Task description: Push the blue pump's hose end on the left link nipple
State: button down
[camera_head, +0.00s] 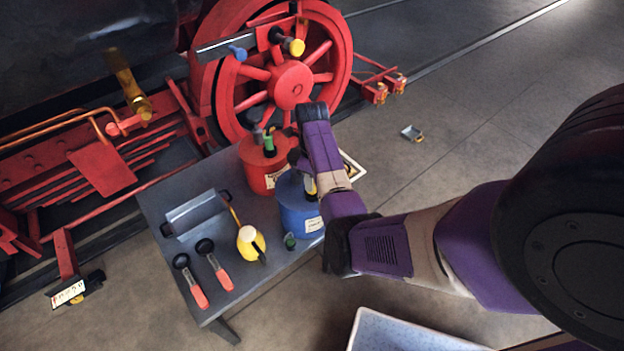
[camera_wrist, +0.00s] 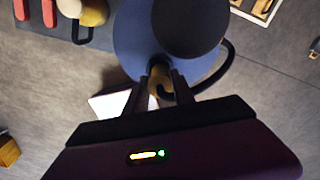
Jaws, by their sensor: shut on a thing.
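The blue pump (camera_head: 300,214) stands on the grey table's right side, partly hidden by my arm. The wrist view shows its blue body (camera_wrist: 130,45) under a round black part, with a curved black hose at the right. My gripper (camera_wrist: 158,84) is shut on the hose end (camera_wrist: 158,76), a dark piece with a yellowish band, close to the pump. In the head view my gripper (camera_head: 302,165) is mostly hidden behind my wrist. A grey link bar (camera_head: 225,42) by the red wheel carries a blue-ended fitting (camera_head: 238,53) at left and a yellow-ended one (camera_head: 293,46) at right.
A red pump (camera_head: 264,172) stands just behind the blue one. A grey tray (camera_head: 196,213), a yellow oil can (camera_head: 250,243) and two red-handled tools (camera_head: 222,275) lie on the table (camera_head: 165,255). The red wheel (camera_head: 325,60) rises behind. A pale bin (camera_head: 395,332) stands in front.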

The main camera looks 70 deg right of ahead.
jog(key=shift+r, duration=0.1)
jog(key=shift+r+p, duration=2.65)
jog(key=shift+p, duration=0.05)
